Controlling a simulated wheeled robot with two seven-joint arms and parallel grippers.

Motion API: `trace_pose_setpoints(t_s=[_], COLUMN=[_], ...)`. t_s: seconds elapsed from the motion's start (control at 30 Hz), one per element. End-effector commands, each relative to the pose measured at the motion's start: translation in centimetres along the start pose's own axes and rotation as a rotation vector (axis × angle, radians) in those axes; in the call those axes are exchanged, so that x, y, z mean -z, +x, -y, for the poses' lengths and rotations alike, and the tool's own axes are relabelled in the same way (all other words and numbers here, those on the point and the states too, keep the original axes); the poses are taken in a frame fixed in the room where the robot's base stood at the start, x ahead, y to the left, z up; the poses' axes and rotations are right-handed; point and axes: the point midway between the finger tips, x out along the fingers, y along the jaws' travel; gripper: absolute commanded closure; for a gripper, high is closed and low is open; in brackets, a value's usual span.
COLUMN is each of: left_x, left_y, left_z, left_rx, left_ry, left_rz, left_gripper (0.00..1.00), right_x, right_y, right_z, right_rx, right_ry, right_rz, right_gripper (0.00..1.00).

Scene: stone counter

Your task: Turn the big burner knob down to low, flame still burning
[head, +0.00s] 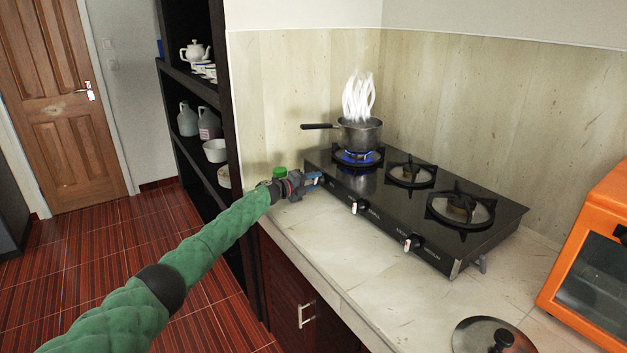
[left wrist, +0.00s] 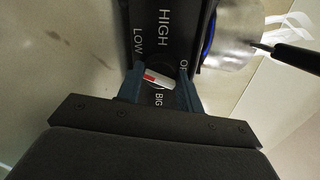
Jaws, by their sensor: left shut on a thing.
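The big burner knob (left wrist: 158,79) is a black knob with a white bar and a red mark on the bar's left end. In the left wrist view it sits between the fingers of my left gripper (left wrist: 161,84), which are shut on it. The bar lies roughly crosswise, its red end to the left. The panel reads LOW at upper left, HIGH above, OFF at right and BIG below. In the head view my left gripper (head: 313,180) hides this knob at the stove's left front. A blue flame (head: 357,156) burns under a steaming saucepan (head: 359,135). My right gripper is not in view.
The black stove (head: 405,214) has two other knobs (head: 358,206) and (head: 413,242) along its front. A lid (head: 492,336) lies on the pale counter (head: 377,268), and an orange oven (head: 590,262) stands at right. The saucepan handle (head: 318,126) points left.

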Motion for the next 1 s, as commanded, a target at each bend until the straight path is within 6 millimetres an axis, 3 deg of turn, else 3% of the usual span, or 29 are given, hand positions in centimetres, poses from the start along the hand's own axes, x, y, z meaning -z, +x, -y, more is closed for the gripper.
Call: trace_pose_setpoints(t_s=[0.6,0.63,0.7,1.0], left_x=[-0.22,-0.23,-0.20,-0.13], left_y=[-0.06,-0.06,-0.05,0.00], left_z=[0.20,0.20,0.18,0.22], left_rx=[0.001,0.001,0.001,0.002], left_ry=[-0.041,-0.041,-0.041,-0.041], left_rz=[0.001,0.001,0.000,-0.001], left_gripper=[0.86,0.60,0.46,0.43], right_x=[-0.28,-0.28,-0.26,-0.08], right_y=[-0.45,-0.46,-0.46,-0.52], right_z=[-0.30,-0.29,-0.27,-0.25], right_rx=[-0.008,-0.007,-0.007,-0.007], right_ry=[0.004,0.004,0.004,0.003], right_rz=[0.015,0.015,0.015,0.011], right_gripper=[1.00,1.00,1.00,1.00])
